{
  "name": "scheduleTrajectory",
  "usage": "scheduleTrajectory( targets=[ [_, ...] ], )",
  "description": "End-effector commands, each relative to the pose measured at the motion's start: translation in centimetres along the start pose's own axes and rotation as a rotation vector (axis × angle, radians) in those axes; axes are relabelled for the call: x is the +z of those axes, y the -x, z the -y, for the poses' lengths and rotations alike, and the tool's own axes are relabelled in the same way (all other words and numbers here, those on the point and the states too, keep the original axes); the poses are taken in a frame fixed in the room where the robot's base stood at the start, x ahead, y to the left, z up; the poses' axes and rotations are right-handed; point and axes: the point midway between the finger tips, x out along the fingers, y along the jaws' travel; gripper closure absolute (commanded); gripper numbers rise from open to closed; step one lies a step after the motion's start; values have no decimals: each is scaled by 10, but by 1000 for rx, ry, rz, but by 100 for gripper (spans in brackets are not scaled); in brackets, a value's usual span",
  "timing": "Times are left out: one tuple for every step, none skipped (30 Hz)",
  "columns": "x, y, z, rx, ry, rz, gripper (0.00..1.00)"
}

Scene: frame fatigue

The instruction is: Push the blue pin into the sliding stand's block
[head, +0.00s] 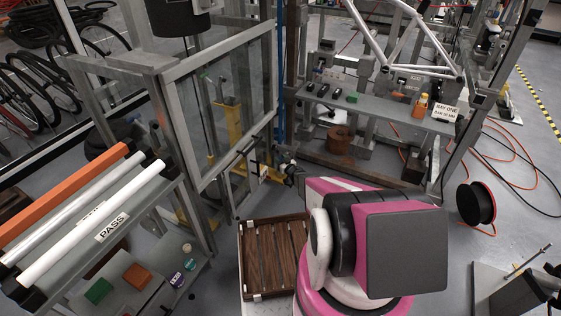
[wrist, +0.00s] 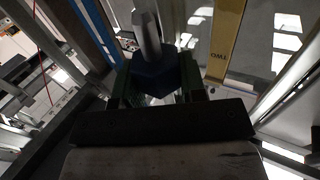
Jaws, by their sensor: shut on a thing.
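In the wrist view my gripper (wrist: 158,76) has its two dark fingers closed on the sides of a blue pin (wrist: 157,84). The pin has a dark blue body between the fingers and a grey metal shank (wrist: 148,36) pointing away from me. A yellow upright (wrist: 225,42) marked "TWO" stands to the right of the pin. I cannot tell the sliding stand's block apart in either view, nor whether the shank touches anything. The pin is not discernible in the head view.
A grey framed gate (head: 222,112) stands left of my pink arm. A slatted wooden tray (head: 272,258) lies below. A cable reel (head: 476,203) is at right.

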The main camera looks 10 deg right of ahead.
Motion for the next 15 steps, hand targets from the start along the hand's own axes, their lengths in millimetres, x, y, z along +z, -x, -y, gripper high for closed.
scheduleTrajectory(
  targets=[
    [-2, -1, -1, -11, 2, -1, 79],
    [-4, -1, -1, -21, 1, -1, 79],
    [-6, -2, -2, -41, 2, 0, 79],
    [-8, -3, -2, -59, 2, 0, 79],
    [-11, -4, -2, -82, 2, -1, 79],
    [-15, -6, -2, -115, 3, -1, 79],
    [-18, -7, -2, -143, 2, -2, 79],
    [-21, -8, -2, -172, 2, -1, 79],
    [-24, -8, -2, -213, 2, -1, 79],
    [-26, -8, -2, -244, 3, -1, 79],
    [-28, -8, -2, -275, 2, 0, 79],
    [-31, -8, -2, -316, 1, 0, 79],
    [-33, -8, -2, -346, 1, 0, 79],
    [-34, -7, -2, -374, 1, -1, 79],
    [-36, -6, -2, -409, 1, -1, 79]
  ],
)
